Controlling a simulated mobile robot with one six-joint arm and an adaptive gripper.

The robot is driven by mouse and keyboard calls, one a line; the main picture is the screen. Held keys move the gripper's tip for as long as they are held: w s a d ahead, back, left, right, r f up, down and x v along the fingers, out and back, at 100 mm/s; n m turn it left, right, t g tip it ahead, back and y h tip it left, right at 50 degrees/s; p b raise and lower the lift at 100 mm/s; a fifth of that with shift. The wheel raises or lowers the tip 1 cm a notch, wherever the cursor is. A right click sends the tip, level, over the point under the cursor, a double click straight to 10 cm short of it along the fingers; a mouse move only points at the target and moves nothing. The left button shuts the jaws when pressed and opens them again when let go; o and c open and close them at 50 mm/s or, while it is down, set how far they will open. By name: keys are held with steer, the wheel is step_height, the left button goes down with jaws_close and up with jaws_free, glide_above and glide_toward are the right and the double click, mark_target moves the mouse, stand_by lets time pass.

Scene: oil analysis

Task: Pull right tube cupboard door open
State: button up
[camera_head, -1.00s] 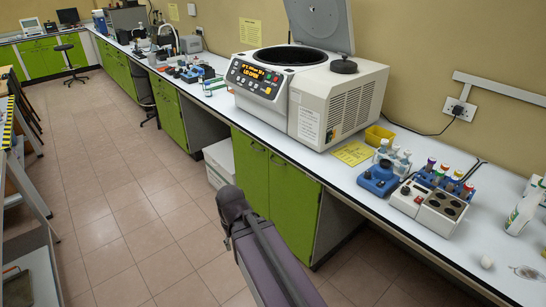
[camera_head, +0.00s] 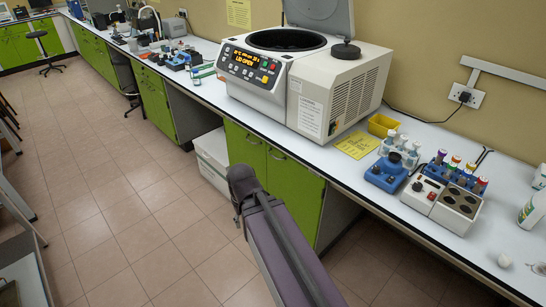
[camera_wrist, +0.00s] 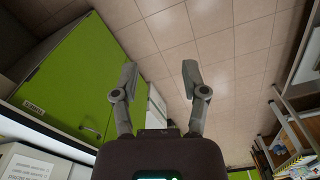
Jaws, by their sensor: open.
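Two green cupboard doors sit side by side under the bench in the head view, the left door (camera_head: 244,152) and the right door (camera_head: 295,196). Both look closed, and my arm covers their lower part. In the wrist view a green door (camera_wrist: 75,70) fills the left side, with a small label (camera_wrist: 33,107) near its edge and a thin handle (camera_wrist: 90,128). My gripper (camera_wrist: 160,77) is open and empty, to the right of this green front and apart from the handle. The head view does not show my gripper's fingers.
The white bench top (camera_head: 340,170) overhangs the cupboards. A centrifuge (camera_head: 300,85) with a raised lid stands above them. A white box (camera_head: 212,157) is on the floor left of the doors. Tiled floor (camera_head: 110,190) is clear to the left.

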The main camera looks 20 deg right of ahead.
steer(key=o, duration=0.6)
steer(key=shift+w+f, duration=0.1)
steer(key=shift+w, duration=0.05)
steer(key=w+d+f+n+t+h+b, duration=0.1)
steer(key=w+d+f+n+h+b, duration=0.4)
steer(key=w+b, duration=0.4)
steer(key=w+d+f+n+t+h+b, duration=0.1)
steer(key=w+d+f+n+h+b, duration=0.25)
steer(key=w+d+f+b, duration=0.45)
steer(key=w+d+f+n+t+h+b, duration=0.1)
steer(key=w+n+t+h+b, duration=0.3)
steer(key=w+n+h+b, duration=0.4)
steer(key=w+d+n+b, duration=0.1)
steer(key=w+n+b, duration=0.4)
steer(key=w+b, duration=0.3)
steer(key=shift+w+f, duration=0.3)
steer(key=shift+w, duration=1.5)
steer(key=shift+d+n+h, duration=0.1)
steer(key=shift+n+h, duration=0.15)
